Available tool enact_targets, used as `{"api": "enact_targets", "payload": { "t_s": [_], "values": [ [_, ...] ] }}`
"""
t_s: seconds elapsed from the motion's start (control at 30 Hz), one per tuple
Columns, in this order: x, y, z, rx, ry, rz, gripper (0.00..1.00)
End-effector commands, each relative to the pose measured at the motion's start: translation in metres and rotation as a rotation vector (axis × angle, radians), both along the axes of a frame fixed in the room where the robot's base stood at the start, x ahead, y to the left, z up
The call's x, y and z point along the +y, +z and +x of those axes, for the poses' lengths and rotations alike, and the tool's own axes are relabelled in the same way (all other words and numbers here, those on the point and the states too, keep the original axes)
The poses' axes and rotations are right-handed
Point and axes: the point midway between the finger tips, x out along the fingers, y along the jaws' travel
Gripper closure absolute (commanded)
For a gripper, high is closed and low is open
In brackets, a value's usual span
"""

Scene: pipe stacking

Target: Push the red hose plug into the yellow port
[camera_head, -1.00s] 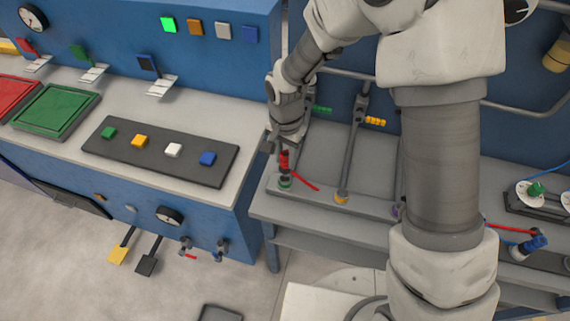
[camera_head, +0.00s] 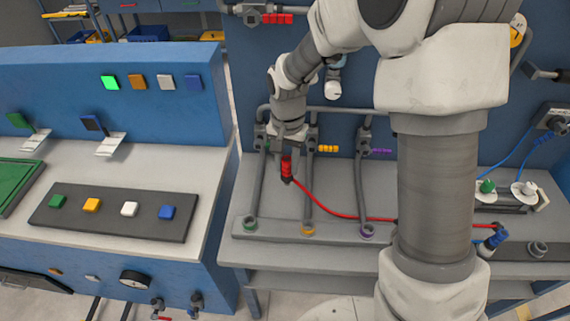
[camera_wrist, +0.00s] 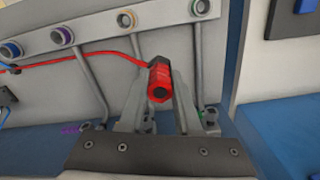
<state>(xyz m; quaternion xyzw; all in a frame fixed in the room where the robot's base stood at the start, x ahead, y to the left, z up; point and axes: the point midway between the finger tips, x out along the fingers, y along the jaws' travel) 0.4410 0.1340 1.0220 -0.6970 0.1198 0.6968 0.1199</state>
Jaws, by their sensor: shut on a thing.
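My gripper (camera_head: 286,156) is shut on the red hose plug (camera_head: 287,168) and holds it above the grey bench, between the green-ringed and yellow-ringed pipes. In the wrist view the plug (camera_wrist: 160,82) sits between the two fingers of my gripper (camera_wrist: 163,90), one end facing the camera. A red hose (camera_head: 335,212) runs from the plug to the right. The yellow port (camera_head: 308,230) is a ringed opening at the bench's front strip, in front of and slightly right of the plug. The yellow port (camera_wrist: 126,19) also shows at the top of the wrist view. The plug is apart from it.
A green-ringed port (camera_head: 250,224) lies left of the yellow one and a purple-ringed port (camera_head: 367,232) lies right. Grey pipes run back from the ports to the wall. A blue console (camera_head: 217,235) stands at the left.

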Motion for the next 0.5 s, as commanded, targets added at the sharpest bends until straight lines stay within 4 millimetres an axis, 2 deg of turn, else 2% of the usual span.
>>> {"api": "enact_targets", "payload": {
  "t_s": [0.17,0.5],
  "values": [
    [0.0,0.006,0.0,-0.001,0.0,0.0,1.0],
    [0.0,0.034,0.0,0.0,0.0,0.0,1.0]
  ]
}}
